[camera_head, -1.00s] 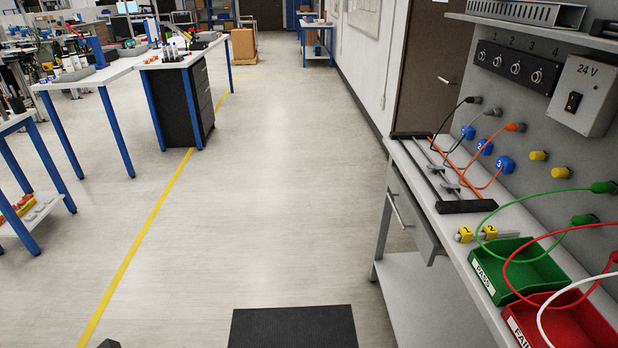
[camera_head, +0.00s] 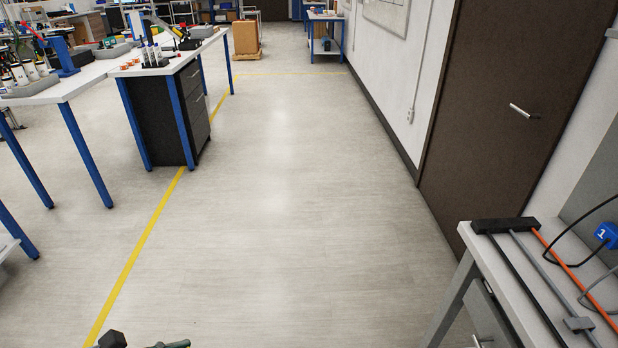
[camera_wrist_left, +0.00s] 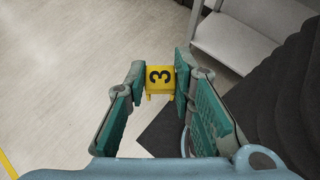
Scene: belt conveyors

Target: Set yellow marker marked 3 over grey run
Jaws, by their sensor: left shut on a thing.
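In the left wrist view my left gripper (camera_wrist_left: 160,82) is shut on the yellow marker marked 3 (camera_wrist_left: 159,77), holding it between its fingertips above the floor. The grey run (camera_head: 541,262) lies on the bench at the right, between a black run (camera_head: 523,283) and an orange run (camera_head: 560,263). A grey clip (camera_head: 578,324) sits low on the grey run. My right gripper is not in view.
The bench (camera_head: 468,290) stands at the right, cut off by the frame. A black end block (camera_head: 505,225) holds the runs. A blue plug marked 1 (camera_head: 606,235) is at the right edge. A brown door (camera_head: 500,110) is behind. The floor in the middle is clear.

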